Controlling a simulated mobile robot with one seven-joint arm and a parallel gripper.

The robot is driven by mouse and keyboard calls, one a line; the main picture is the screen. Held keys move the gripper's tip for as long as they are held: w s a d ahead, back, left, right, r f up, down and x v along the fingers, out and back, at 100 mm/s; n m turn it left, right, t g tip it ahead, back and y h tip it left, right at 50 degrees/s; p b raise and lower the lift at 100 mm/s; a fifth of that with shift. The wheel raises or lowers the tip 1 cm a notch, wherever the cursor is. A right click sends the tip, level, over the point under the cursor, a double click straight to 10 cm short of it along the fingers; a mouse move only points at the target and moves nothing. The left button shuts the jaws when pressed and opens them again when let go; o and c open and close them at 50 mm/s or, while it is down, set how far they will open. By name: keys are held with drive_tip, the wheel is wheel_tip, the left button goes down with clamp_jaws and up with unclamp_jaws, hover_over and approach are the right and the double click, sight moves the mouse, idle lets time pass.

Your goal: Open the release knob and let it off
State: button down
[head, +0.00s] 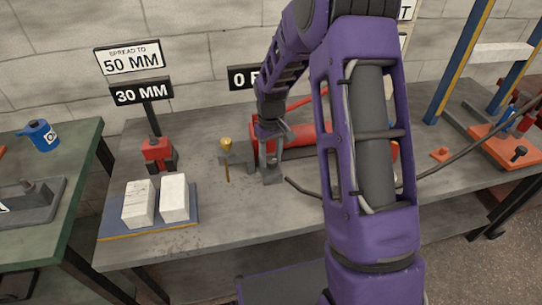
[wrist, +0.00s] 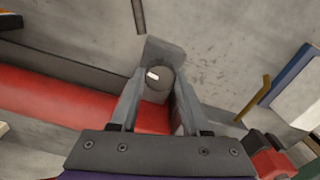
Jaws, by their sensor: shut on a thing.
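A red cylinder (head: 303,134) lies on the grey bench, partly hidden behind my arm. In the wrist view the red cylinder (wrist: 70,95) runs in from the left to my fingers. The release knob (wrist: 161,84) is a round grey piece with a small white mark, at the cylinder's end. My gripper (wrist: 158,88) has one finger on each side of the knob and is shut on it. In the head view my gripper (head: 270,150) is at the cylinder's left end, and the knob cannot be made out there.
A red spreader (head: 158,152) stands behind two pale blocks (head: 155,201) on a blue-edged plate. A brass-topped piece (head: 226,146) is close left of my gripper. A dark hose (head: 455,165) and a blue-and-yellow frame (head: 460,62) are at right. The bench front is clear.

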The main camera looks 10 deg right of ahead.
sight(271, 159)
drive_tip(key=shift+c, duration=1.9)
unclamp_jaws()
drive_tip(key=shift+r, duration=0.15)
wheel_tip(271, 159, up, 17)
drive_tip(key=p, duration=0.2)
drive_tip(key=shift+r, duration=0.1)
